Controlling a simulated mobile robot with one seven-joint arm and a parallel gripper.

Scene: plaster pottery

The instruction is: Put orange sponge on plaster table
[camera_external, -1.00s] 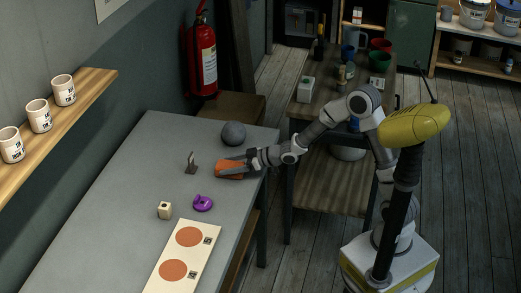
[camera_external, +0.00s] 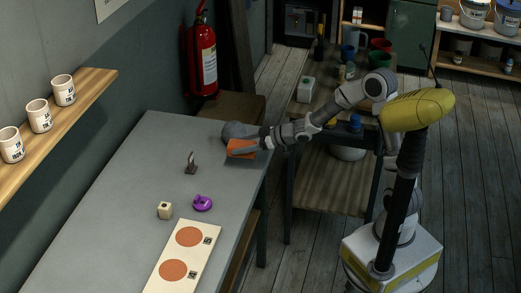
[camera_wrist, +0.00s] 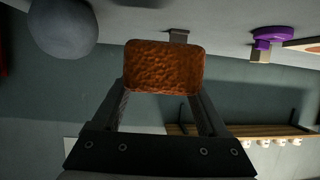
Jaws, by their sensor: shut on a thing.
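The orange sponge (camera_external: 241,149) is a rounded block held between the fingers of my gripper (camera_external: 243,151), near the far right corner of the grey table (camera_external: 150,190). In the wrist view the sponge (camera_wrist: 164,67) sits between the two dark fingers of my gripper (camera_wrist: 162,100). The sponge appears to be raised above the table, in front of the grey ball (camera_external: 232,131). Part of the sponge is hidden by the gripper in the outside view.
On the grey table are a small dark stand (camera_external: 191,166), a purple object (camera_external: 203,203), a cream cube (camera_external: 165,210) and a board with two orange discs (camera_external: 177,262). A second table (camera_external: 305,112) with cups and bottles stands behind. The grey table's left part is clear.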

